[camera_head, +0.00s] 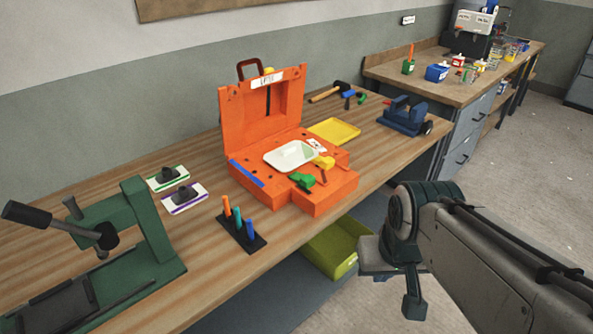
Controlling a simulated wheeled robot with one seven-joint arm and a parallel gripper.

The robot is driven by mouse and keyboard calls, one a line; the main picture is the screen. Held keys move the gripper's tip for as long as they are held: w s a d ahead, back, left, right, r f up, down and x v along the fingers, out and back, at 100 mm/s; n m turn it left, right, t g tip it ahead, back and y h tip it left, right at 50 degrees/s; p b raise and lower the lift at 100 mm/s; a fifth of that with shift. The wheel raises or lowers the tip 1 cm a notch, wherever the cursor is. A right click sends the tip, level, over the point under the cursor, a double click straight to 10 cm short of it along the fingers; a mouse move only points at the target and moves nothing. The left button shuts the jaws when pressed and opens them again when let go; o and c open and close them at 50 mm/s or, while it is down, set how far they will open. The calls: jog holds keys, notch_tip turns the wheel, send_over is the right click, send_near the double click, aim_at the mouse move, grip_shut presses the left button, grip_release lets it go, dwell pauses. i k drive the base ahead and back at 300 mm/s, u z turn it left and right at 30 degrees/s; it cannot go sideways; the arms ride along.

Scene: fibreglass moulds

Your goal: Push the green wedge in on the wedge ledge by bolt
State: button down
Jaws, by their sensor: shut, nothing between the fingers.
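The green wedge (303,181) sits at the front edge of the lower half of the open orange mould (330,200), left of a small dark upright piece, perhaps a bolt (323,177). How deep the wedge sits on its ledge is too small to tell. A yellow wedge-like piece (324,162) lies farther back on the mould. A white tray-shaped part (291,156) lies in the middle. My gripper (413,306) is shut and empty, pointing down beyond the bench's front edge, right of the mould and well apart from the wedge.
A rack with coloured pegs (241,231) and a green press (110,250) stand left of the mould. A blue vise (405,116) and a yellow tray (334,131) are behind and right. A yellow-green bin (335,250) sits below. Bench space right of the mould is clear.

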aim_at(309, 180)
jog(key=u, duration=0.45)
jog(key=k, duration=1.05)
jog(key=z, duration=0.25)
jog(key=i, duration=0.65)
jog(key=z, duration=0.65)
jog(key=i, duration=0.65)
jog(key=u, duration=0.55)
jog(key=i, duration=0.65)
jog(key=u, duration=0.65)
